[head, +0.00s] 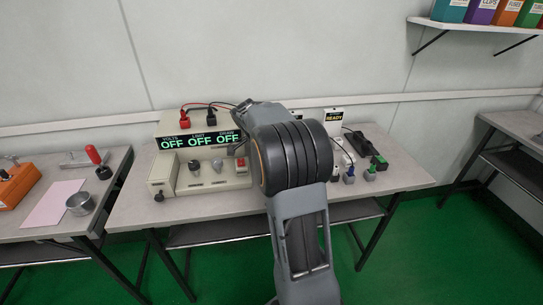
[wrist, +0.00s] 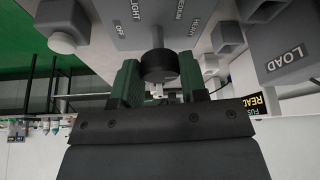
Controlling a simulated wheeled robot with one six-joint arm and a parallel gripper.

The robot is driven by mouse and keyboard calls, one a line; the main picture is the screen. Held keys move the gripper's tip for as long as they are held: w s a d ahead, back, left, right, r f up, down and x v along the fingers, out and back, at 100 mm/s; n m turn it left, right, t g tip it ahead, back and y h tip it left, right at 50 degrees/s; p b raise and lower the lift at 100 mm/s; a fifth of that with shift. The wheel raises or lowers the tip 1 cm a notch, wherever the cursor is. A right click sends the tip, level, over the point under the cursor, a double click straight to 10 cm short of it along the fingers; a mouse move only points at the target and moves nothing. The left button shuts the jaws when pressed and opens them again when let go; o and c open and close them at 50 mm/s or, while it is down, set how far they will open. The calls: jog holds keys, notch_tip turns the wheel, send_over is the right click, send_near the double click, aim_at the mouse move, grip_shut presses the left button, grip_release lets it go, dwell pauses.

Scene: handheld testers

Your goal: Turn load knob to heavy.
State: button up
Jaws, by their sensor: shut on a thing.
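The load knob (wrist: 157,63) is a dark round knob on a grey panel (wrist: 185,14) in the wrist view. The words OFF, LIGHT, MEDIUM and HEAVY are printed around it, with HEAVY to the right of the knob. My gripper (wrist: 159,82) has one green-padded finger on each side of the knob and is shut on it. A dark stem shows above the knob, but I cannot clearly tell which setting it points to.
A LOAD label (wrist: 284,59) is on a grey block beside the panel. In the head view, a power supply (head: 200,150) reads OFF on its displays, left of my arm.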

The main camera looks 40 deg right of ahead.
jog(key=shift+s+d+f+m, duration=0.1)
jog(key=shift+s+m, duration=0.05)
jog(key=shift+m, duration=0.15)
jog(key=o, duration=0.7)
jog(key=shift+s, duration=0.1)
jog(key=shift+o, duration=1.1)
jog(key=shift+r, duration=0.25)
jog(key=p+v, duration=0.2)
jog(key=v, duration=1.1)
jog(key=shift+w+a+r+p, duration=0.2)
jog(key=shift+w+r+p, duration=0.05)
jog(key=shift+w+p, duration=0.05)
